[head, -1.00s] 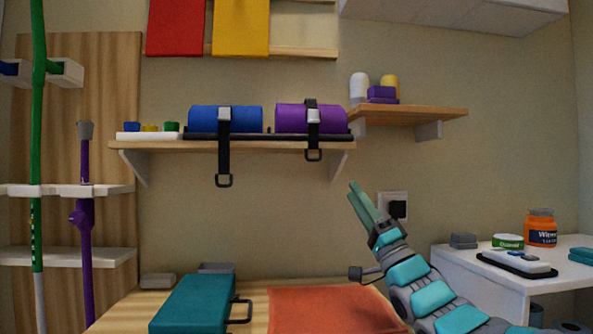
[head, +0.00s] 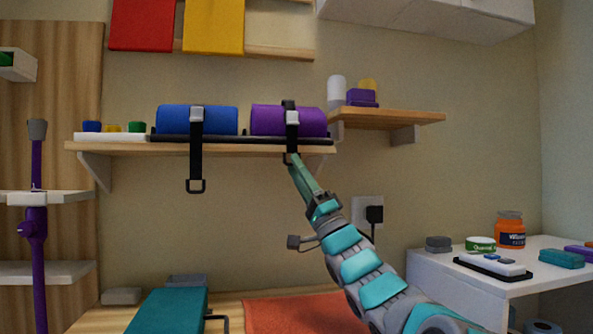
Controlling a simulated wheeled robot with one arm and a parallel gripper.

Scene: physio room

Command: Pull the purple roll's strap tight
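The purple roll (head: 268,120) lies on the wall shelf, to the right of the blue roll. Its black strap passes over it through a grey buckle (head: 292,117), and the strap's tail hangs down over the shelf front. My gripper (head: 292,157) is raised from below, with its green fingertips at the lower end of that tail. The fingers cover the tail's end loop. They look close together, but I cannot tell whether they are shut on the strap.
The blue roll (head: 212,120) has its own strap with a hanging loop (head: 195,185). The shelf's wooden board (head: 230,149) runs just above my fingertips. A second shelf (head: 430,117) juts out to the right. A wall socket with a black plug (head: 375,214) is right of my arm.

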